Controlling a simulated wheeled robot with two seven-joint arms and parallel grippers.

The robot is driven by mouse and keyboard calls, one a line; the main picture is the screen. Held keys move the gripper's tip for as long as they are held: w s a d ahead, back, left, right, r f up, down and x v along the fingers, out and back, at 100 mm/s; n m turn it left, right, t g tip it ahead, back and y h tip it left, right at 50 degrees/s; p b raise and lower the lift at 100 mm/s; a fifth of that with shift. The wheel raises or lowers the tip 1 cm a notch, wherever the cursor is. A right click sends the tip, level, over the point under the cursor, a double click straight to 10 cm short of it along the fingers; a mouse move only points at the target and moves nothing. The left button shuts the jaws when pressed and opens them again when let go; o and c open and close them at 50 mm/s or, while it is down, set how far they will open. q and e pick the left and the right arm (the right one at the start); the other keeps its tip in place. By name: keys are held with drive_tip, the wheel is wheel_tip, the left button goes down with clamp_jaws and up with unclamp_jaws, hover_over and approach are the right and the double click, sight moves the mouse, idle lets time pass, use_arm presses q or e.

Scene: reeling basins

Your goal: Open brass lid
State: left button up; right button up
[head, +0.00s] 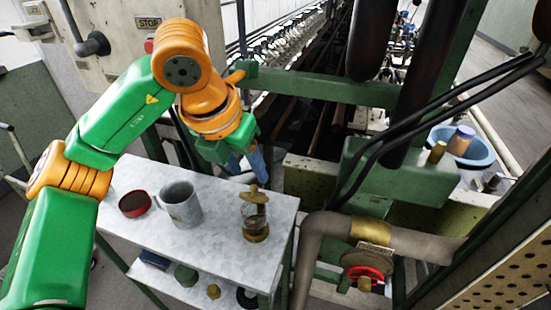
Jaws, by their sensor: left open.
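A small jar (255,215) with a dark, see-through body and a brass base stands upright near the right end of the grey table. Its brass lid (254,197), with a small knob, shows at the top of the jar. I cannot tell whether it is fully seated. My left gripper (246,169) has blue fingers and points down just behind and above the lid in the picture. It is open and appears empty, apart from the lid. My right gripper is not in view.
A grey mug (180,205) and a red bowl (134,203) stand left of the jar on the table (222,236). A lower shelf holds several small items. Pipes with a red-handled valve (366,273) and green machinery crowd the right. A blue basin (478,150) stands farther right.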

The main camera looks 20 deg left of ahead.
sight(253, 186)
use_arm(q)
drive_tip(key=shift+w+a+r+n+y, duration=0.2)
drive_tip(key=shift+a+n+y, duration=0.1)
drive_tip(key=shift+a, duration=0.05)
drive_tip(key=x, duration=0.6)
drive_tip(key=shift+s+d+f+p, duration=0.1)
drive_tip(key=shift+s+d+p, duration=0.1)
drive_tip(key=shift+p, duration=0.15)
drive_tip(key=shift+w+a+f+t, duration=0.15)
drive_tip(key=shift+f+t, duration=0.05)
drive_tip(key=shift+t, duration=0.1)
clamp_jaws()
drive_tip(key=shift+r, duration=0.1)
idle(0.3)
